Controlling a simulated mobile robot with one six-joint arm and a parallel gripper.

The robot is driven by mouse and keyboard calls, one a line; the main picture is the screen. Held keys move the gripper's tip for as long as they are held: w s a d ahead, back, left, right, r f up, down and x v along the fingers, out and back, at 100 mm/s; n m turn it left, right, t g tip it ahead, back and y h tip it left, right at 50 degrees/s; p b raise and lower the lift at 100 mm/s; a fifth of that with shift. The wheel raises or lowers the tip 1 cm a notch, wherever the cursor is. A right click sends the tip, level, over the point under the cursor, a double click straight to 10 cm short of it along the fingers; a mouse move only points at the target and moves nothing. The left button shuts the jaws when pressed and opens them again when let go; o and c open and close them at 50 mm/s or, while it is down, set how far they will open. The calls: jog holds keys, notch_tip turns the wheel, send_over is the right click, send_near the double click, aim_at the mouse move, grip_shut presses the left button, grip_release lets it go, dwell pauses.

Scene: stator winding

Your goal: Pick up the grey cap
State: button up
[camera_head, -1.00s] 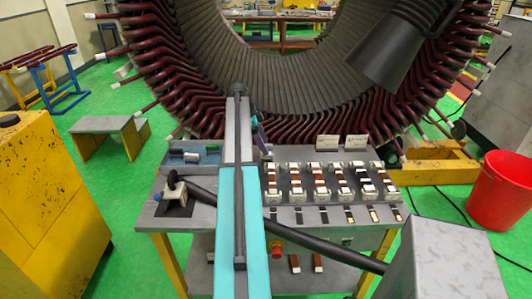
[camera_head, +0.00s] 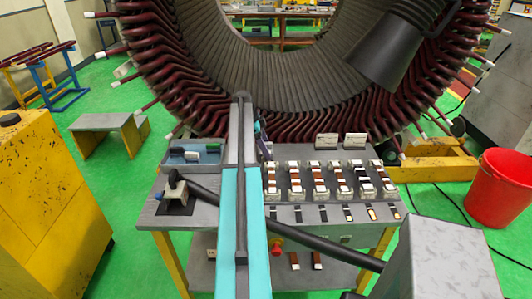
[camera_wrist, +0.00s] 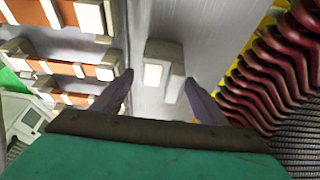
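In the wrist view my gripper (camera_wrist: 158,92) is open, its two dark blue-grey fingers apart. Between and beyond the fingertips is a grey stepped block (camera_wrist: 163,64) with a white square face. It may be the grey cap, but I cannot tell for sure. The fingers do not visibly touch it. In the head view my arm hides most of the gripper, and only a bluish-purple finger (camera_head: 259,130) shows beside it. No thing in the head view is clearly the grey cap.
A grey-blue tray (camera_head: 178,162) holds small white and green pieces. The stator's dark red coils (camera_wrist: 285,65) stand close at right in the wrist view.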

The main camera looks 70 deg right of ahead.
jog(key=c, duration=1)
jog(key=shift+r, duration=0.15)
jog(key=shift+r+b, duration=1.65)
jog(key=shift+r, duration=3.25)
